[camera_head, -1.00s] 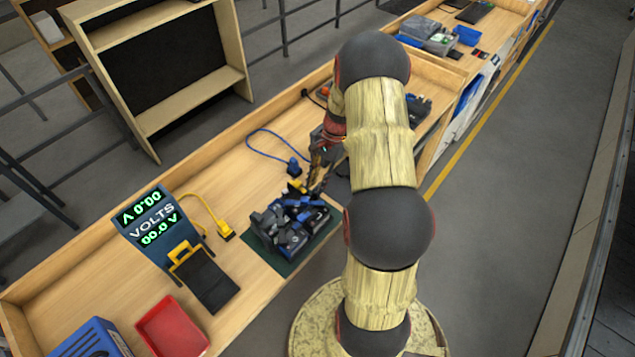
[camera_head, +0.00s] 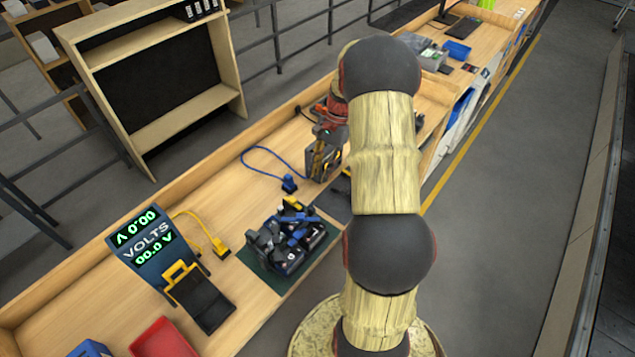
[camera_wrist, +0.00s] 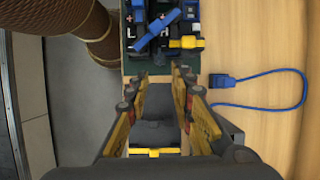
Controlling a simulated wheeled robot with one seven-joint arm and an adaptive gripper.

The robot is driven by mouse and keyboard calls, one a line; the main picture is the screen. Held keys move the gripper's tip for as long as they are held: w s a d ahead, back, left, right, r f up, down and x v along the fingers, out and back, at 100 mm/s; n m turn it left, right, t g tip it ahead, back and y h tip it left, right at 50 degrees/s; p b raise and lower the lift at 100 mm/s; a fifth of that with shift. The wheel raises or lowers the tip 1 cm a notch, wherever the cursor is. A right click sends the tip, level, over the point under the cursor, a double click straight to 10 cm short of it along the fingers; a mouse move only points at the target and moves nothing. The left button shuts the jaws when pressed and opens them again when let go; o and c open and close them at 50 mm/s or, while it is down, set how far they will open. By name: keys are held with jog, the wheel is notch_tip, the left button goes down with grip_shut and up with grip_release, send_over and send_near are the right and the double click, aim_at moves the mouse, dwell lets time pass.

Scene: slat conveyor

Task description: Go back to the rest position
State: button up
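My gripper (camera_head: 322,172) is up over the workbench in the head view, beyond the green mat and clear of the parts on it. In the wrist view my gripper (camera_wrist: 161,75) shows two fingers standing apart with nothing between their tips. A cluster of dark and blue parts (camera_head: 285,242) with a yellow piece lies on the green mat (camera_head: 325,238). These parts also show at the top of the wrist view (camera_wrist: 160,42), ahead of the fingertips. A dark box with a yellow strip (camera_wrist: 153,152) shows below, between the finger bases.
A blue cable (camera_head: 268,160) lies on the bench beside the mat. A volts display (camera_head: 150,240), a yellow-framed dark holder (camera_head: 200,298) and a red tray (camera_head: 163,338) stand at the near left. A railing and shelf (camera_head: 165,115) stand behind the bench.

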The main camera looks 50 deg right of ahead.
jog(key=shift+d+r, duration=0.2)
jog(key=shift+r, duration=0.2)
dwell(0.4)
